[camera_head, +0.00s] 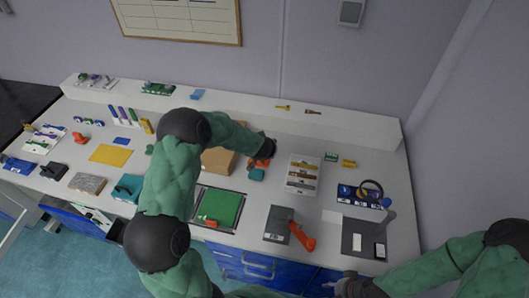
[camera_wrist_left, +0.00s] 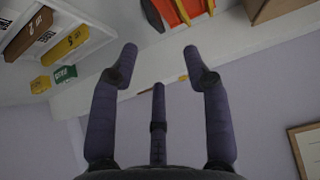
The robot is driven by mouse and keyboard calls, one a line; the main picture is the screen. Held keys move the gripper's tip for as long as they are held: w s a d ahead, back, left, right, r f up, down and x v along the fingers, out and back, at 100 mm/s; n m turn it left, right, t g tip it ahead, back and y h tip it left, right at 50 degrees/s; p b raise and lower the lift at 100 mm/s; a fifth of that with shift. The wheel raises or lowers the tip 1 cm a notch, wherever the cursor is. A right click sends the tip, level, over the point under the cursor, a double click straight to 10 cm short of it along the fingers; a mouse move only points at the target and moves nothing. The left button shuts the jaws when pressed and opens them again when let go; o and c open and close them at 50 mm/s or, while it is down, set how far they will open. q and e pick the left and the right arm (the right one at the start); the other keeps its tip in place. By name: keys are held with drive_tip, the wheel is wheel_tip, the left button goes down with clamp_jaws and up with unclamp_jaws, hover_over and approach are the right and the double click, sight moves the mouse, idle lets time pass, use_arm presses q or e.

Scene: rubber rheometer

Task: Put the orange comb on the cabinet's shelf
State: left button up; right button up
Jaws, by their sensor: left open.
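No orange piece is clear enough to be named the comb. An orange item (camera_head: 263,162) lies beside a teal block on the worktop, close to my left gripper. My right gripper (camera_head: 345,287) is at the bottom right, low and partly cut off. No cabinet shelf can be made out.
A green-floored tray (camera_head: 228,207) holds a small orange item. A grey device (camera_head: 278,222) with an orange handle stands right of it. A cardboard box (camera_head: 217,160) is partly behind my left arm. A raised white ledge (camera_head: 240,112) runs along the back. Blue drawers (camera_head: 258,262) are below.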

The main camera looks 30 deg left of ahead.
use_arm(q)
drive_tip(key=b+x, duration=0.2)
drive_tip(key=x, duration=0.5)
drive_tip(key=shift+f, duration=0.25)
drive_tip(key=shift+d+b+x, duration=0.2)
drive_tip(key=shift+x, duration=1.05)
drive_tip(key=shift+d+b+x, duration=0.2)
drive_tip(key=shift+d+x, duration=0.05)
drive_tip(key=shift+x, duration=1.05)
drive_tip(key=shift+w+r, duration=0.15)
drive_tip(key=shift+w, duration=0.05)
use_arm(e)
drive_tip(key=f, duration=0.3)
drive_tip(key=shift+w+a+f, duration=0.1)
drive_tip(key=shift+w+f, duration=0.15)
drive_tip(key=shift+w, duration=0.15)
use_arm(q)
drive_tip(key=shift+c, duration=0.3)
clamp_jaws()
